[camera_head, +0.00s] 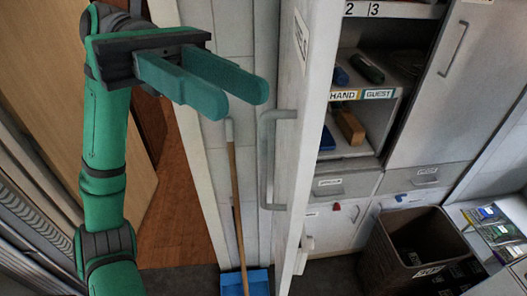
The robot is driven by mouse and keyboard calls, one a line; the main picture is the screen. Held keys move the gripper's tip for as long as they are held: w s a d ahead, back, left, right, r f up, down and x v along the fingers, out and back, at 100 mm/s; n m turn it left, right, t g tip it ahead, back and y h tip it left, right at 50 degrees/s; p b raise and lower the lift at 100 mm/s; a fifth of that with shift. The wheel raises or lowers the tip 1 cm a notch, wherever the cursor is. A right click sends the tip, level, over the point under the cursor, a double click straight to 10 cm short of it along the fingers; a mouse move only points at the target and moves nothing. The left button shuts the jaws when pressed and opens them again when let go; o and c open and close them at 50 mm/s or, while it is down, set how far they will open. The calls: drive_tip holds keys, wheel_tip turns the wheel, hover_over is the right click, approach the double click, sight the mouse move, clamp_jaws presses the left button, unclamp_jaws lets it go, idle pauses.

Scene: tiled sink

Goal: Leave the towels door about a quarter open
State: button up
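A white cabinet door (312,130) stands wide open, seen nearly edge-on in the head view. It has a long vertical grey bar handle (266,160) on its left-facing side and a label (301,40) too slanted to read. I take it as the towels door, since the open compartment (350,150) behind it has shelf labels reading HAND and GUEST. My gripper (237,98) is open and empty, its two green fingers apart and pointing right towards the door. In the picture the fingertips are left of the handle and a little above it; no contact shows.
A closed cabinet door (440,90) and drawers (345,185) are at the right. A dark bin (405,262) stands on the floor at lower right. A long-handled blue dustpan (245,283) stands left of the open door. Brown wooden flooring (182,225) shows further left.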

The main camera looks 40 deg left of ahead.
drive_tip(key=s+d+r+n+y, duration=0.1)
drive_tip(key=s+d+n+y, duration=0.2)
drive_tip(key=d+y, duration=0.3)
drive_tip(key=w+a+f+n+t+y, duration=0.1)
drive_tip(key=w+a+n+t+y, duration=0.1)
drive_tip(key=w+a+y, duration=0.45)
drive_tip(key=shift+y, duration=0.65)
drive_tip(key=x, duration=0.6)
drive_tip(key=s+a+x, duration=0.1)
drive_tip(key=x, duration=0.3)
drive_tip(key=shift+s+a+f, duration=0.1)
drive_tip(key=shift+f, duration=0.15)
clamp_jaws()
idle(0.5)
